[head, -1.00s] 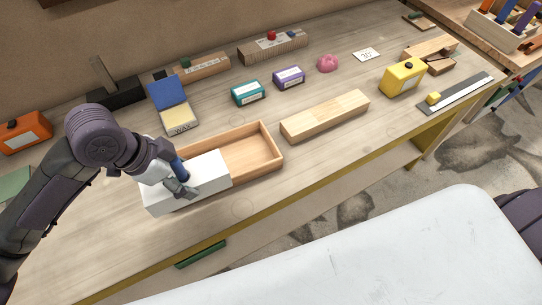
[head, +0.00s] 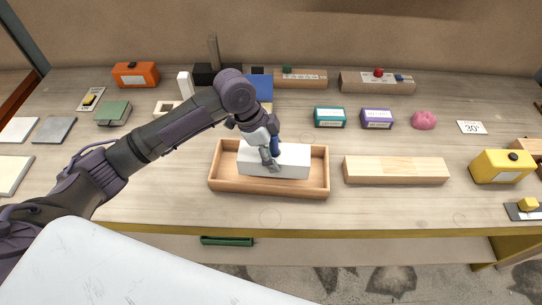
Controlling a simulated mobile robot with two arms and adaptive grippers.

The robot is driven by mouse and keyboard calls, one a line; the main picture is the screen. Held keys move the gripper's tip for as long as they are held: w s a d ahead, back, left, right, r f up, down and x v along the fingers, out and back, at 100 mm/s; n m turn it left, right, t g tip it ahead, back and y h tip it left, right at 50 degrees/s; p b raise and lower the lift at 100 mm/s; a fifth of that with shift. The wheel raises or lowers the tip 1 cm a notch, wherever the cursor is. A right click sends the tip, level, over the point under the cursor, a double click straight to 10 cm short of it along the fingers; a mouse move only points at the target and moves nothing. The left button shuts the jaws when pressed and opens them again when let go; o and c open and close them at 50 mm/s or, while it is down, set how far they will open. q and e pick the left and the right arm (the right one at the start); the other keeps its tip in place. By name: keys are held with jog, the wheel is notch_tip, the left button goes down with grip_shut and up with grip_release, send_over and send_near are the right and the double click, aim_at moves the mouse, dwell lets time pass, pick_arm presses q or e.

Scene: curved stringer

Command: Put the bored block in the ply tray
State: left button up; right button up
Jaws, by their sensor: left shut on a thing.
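The bored block (head: 290,160) is a plain white oblong block in the head view; no bore shows from here. It lies within the rim of the ply tray (head: 268,189), a shallow open light-wood box near the front of the bench. I cannot tell whether its underside touches the tray floor. My left gripper (head: 268,158) is shut on the block near its middle, from above, and hides part of its top and front face. Tray floor shows to the left and right of the block. My right gripper is not in view.
A pale wood block (head: 396,170) lies just right of the tray. Teal (head: 329,117) and purple (head: 377,118) boxes and a pink lump (head: 424,120) stand behind. A yellow box (head: 502,166) is at far right. Bench in front of the tray is clear.

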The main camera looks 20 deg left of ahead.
pick_arm(q)
jog(key=shift+w+a+f, duration=0.35)
jog(key=shift+w+a, duration=0.1)
jog(key=shift+w, duration=0.15)
jog(key=shift+w+a+f, duration=0.3)
jog(key=shift+w+f, duration=0.05)
jog(key=shift+f, duration=0.1)
notch_tip(320, 180, down, 3)
jog(key=shift+f+p, duration=0.1)
jog(key=shift+p, duration=0.6)
jog(key=shift+f, duration=0.35)
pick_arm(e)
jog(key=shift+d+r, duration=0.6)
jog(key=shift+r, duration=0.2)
pick_arm(q)
jog(key=shift+f, duration=0.1)
jog(key=o, duration=1.4)
jog(key=shift+o, duration=0.2)
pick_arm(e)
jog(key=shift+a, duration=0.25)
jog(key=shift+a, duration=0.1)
